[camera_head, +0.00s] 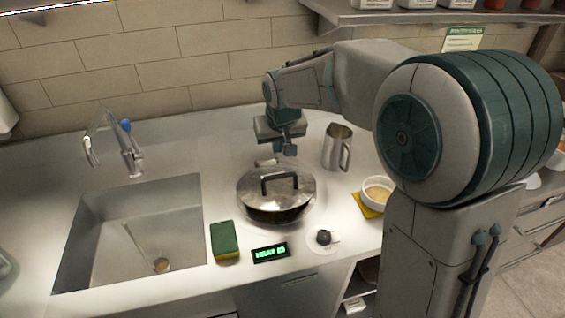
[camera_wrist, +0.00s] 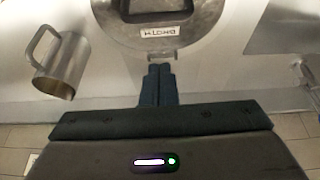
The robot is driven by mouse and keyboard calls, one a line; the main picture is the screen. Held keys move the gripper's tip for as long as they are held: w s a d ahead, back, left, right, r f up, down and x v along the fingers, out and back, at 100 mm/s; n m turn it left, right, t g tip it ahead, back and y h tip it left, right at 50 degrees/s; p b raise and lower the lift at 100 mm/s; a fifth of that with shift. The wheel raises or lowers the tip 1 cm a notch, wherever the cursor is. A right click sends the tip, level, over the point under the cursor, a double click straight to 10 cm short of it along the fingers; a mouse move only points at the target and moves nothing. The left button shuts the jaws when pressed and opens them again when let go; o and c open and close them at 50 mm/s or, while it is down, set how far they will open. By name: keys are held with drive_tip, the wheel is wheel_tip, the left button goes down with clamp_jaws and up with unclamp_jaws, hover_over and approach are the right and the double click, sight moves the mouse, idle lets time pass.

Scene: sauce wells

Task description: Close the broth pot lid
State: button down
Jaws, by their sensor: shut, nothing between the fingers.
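The broth pot (camera_head: 275,214) is dark and sits on the counter in the middle of the head view. Its steel lid (camera_head: 300,185) with a dark bar handle (camera_head: 281,178) lies over the pot's mouth; I cannot tell whether it is fully seated. In the wrist view the lid (camera_wrist: 185,15) shows at the top, with a white label (camera_wrist: 160,32) near its edge. My gripper (camera_head: 289,150) is behind the pot and above the counter, its fingers together and empty. In the wrist view my gripper (camera_wrist: 158,70) points at the pot's edge just below the label.
A steel pitcher (camera_head: 337,147) stands right of the pot. A white bowl (camera_head: 377,189) sits on a yellow cloth further right. A sponge (camera_head: 224,240), a green display (camera_head: 270,253) and a knob (camera_head: 324,237) are in front. The sink (camera_head: 135,225) is left.

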wheel_tip(320, 180, down, 5)
drive_tip(key=shift+d+f+p, duration=0.1)
drive_tip(key=shift+f+p, duration=0.05)
drive_tip(key=shift+p, duration=0.35)
drive_tip(key=shift+s+f, duration=0.2)
drive_tip(key=shift+f, duration=0.4)
drive_tip(key=shift+d, duration=0.1)
